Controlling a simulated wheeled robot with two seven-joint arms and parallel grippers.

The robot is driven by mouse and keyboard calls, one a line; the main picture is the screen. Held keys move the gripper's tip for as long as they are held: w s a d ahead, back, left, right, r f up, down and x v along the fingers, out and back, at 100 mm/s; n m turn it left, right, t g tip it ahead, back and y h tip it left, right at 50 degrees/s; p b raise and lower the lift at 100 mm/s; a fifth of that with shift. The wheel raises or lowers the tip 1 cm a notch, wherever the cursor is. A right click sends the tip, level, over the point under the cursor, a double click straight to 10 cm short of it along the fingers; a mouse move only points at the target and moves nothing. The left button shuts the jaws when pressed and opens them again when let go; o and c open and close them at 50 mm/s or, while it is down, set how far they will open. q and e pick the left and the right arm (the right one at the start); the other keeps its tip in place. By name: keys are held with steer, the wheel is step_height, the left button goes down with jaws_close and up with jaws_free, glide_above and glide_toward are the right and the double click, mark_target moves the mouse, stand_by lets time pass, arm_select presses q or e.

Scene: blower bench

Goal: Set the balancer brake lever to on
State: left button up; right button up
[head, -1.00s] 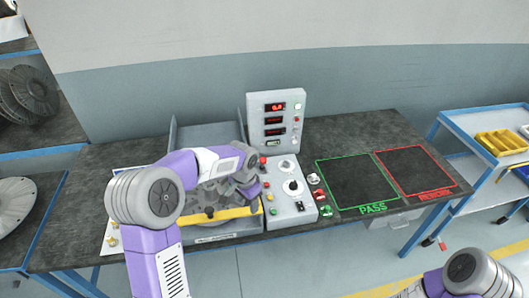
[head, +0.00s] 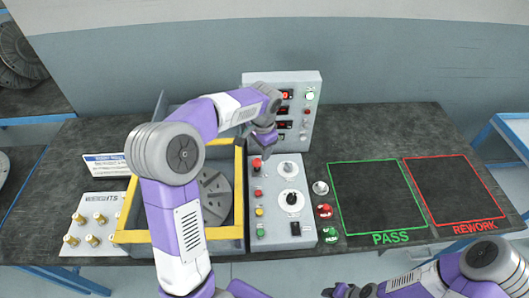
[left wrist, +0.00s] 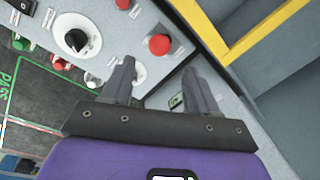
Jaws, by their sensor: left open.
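The balancer's control panel (head: 272,222) stands on the bench in the head view. A red-topped lever (head: 257,164), which I take to be the brake lever, rises from its upper left. Its round red top (left wrist: 159,44) also shows in the left wrist view, just beyond the fingertips. My left gripper (head: 261,149) is just above and behind it in the head view. In the left wrist view the left gripper (left wrist: 160,68) has its fingers apart with nothing between them. My right gripper (head: 343,291) is at the bottom edge, and its jaws are unclear.
A display box (head: 299,135) stands close behind the left gripper. A white dial with a black knob (head: 291,199) is right of the lever. The yellow-edged fixture (head: 131,236) with a grey disc (head: 214,190) lies left. The PASS area (head: 375,195) is clear.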

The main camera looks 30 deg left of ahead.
mark_target(257, 160)
arm_select(q)
steer(key=f, duration=0.4)
steer(key=f+b, duration=0.1)
steer(key=f, duration=0.1)
steer(key=shift+s+a+f, duration=0.1)
steer(key=shift+a+f, duration=0.2)
steer(key=shift+a, duration=0.1)
jaws_close()
